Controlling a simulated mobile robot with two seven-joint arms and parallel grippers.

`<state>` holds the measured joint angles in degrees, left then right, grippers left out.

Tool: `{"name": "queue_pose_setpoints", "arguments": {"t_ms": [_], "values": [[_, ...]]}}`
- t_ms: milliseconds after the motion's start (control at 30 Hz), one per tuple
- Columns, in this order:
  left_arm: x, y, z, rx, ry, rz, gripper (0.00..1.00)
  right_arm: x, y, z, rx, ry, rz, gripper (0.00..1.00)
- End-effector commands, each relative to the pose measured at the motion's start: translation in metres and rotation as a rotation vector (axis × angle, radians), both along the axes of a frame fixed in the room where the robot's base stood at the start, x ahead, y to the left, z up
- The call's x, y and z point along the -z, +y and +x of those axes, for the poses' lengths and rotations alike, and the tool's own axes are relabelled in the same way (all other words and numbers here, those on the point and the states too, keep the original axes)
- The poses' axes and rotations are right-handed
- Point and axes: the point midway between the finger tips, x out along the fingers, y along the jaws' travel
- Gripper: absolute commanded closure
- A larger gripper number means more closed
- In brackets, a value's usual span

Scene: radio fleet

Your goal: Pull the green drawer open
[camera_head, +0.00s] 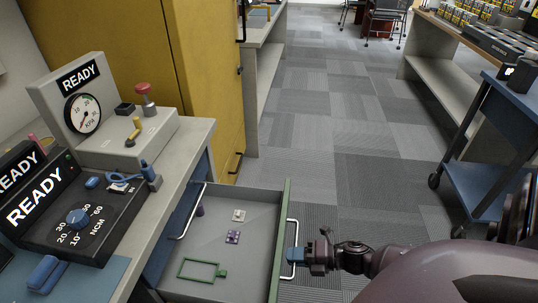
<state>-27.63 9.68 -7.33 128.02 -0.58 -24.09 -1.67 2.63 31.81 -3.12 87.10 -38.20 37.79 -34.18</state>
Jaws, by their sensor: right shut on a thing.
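The green drawer (284,215) is pulled out from under the workbench, its green front edge facing right and its grey inside visible. A white bar handle (293,234) is on its front. My right gripper (294,256) comes in from the right and is shut on the handle. Inside the drawer lie a green rectangular frame (199,261), a purple piece (233,237) and a white piece (239,215). A dark purple thing is near the back. My left gripper is not in view.
The workbench (180,158) at left holds a gauge box (107,110) and a dial unit (70,212). A yellow cabinet (200,70) stands behind it. A blue cart (490,150) is at right. Carpeted floor (360,140) between is clear.

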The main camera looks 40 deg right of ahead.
Motion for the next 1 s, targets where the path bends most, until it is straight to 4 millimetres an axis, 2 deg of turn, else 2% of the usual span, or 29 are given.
{"name": "queue_pose_setpoints", "arguments": {"t_ms": [100, 300, 500, 867, 900, 1000], "values": [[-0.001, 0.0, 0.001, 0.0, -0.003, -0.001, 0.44, 0.0, -0.015, -0.018, 0.002, 0.002, -0.002, 1.0], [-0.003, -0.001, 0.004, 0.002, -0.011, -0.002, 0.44, 0.0, -0.029, -0.036, 0.0, 0.0, -0.001, 1.0], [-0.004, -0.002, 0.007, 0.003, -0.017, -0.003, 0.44, 0.0, -0.035, -0.044, 0.001, 0.0, 0.0, 1.0], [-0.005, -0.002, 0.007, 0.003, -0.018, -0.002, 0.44, 0.0, -0.035, -0.044, 0.0, 0.0, 0.0, 1.0], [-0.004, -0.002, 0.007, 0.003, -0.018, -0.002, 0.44, 0.0, -0.035, -0.044, 0.0, 0.0, 0.0, 0.83], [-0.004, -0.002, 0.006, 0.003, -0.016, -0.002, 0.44, 0.0, -0.035, -0.044, 0.0, 0.0, 0.0, 0.68]]}}
